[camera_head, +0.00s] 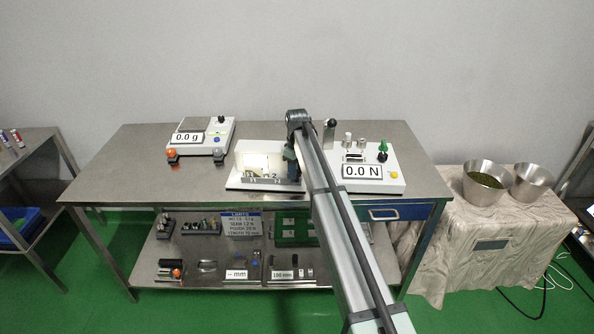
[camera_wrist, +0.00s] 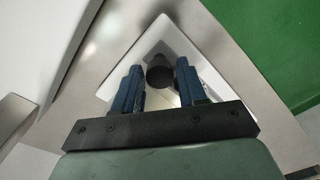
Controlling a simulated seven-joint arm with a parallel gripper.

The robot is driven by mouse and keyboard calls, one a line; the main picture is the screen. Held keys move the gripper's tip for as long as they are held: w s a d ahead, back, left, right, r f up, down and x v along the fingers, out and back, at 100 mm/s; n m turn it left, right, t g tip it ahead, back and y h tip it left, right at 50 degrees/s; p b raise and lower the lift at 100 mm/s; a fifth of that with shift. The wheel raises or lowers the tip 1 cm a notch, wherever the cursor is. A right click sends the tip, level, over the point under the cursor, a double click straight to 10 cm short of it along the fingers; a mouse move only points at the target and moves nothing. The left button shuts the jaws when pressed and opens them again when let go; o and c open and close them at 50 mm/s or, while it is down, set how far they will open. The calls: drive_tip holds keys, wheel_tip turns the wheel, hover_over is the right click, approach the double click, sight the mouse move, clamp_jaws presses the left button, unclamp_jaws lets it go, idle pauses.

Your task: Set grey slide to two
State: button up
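A white device (camera_head: 236,181) with a clear upright part stands on the metal table. A grey strip (camera_head: 262,180) with small dark marks, partly readable as 1 and 2, runs along its front; I cannot make out a slide position. My gripper (camera_head: 291,163) is over the right end of this device, partly hidden by my arm. In the wrist view my gripper (camera_wrist: 159,68) has its two blue fingers apart. A dark round knob (camera_wrist: 160,76) shows between the fingertips, above a white plate (camera_wrist: 148,45). I cannot tell whether the fingers touch it.
A scale (camera_head: 203,137) reading 0.0 g, with an orange and a grey knob in front, stands at the left. A force tester (camera_head: 395,186) reading 0.0 N stands close at the right. The table (camera_head: 120,170) is bare at the far left.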

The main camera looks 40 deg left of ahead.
sight(271, 168)
clamp_jaws()
idle(0.3)
drive_tip(key=s+a, duration=0.6)
drive_tip(key=a, duration=0.1)
drive_tip(key=shift+a, duration=0.15)
unclamp_jaws()
drive_tip(key=shift+s+a, duration=0.1)
drive_tip(key=o, duration=0.3)
drive_tip(key=shift+r, duration=0.15)
wheel_tip(271, 168, up, 14)
drive_tip(key=shift+f, duration=0.2)
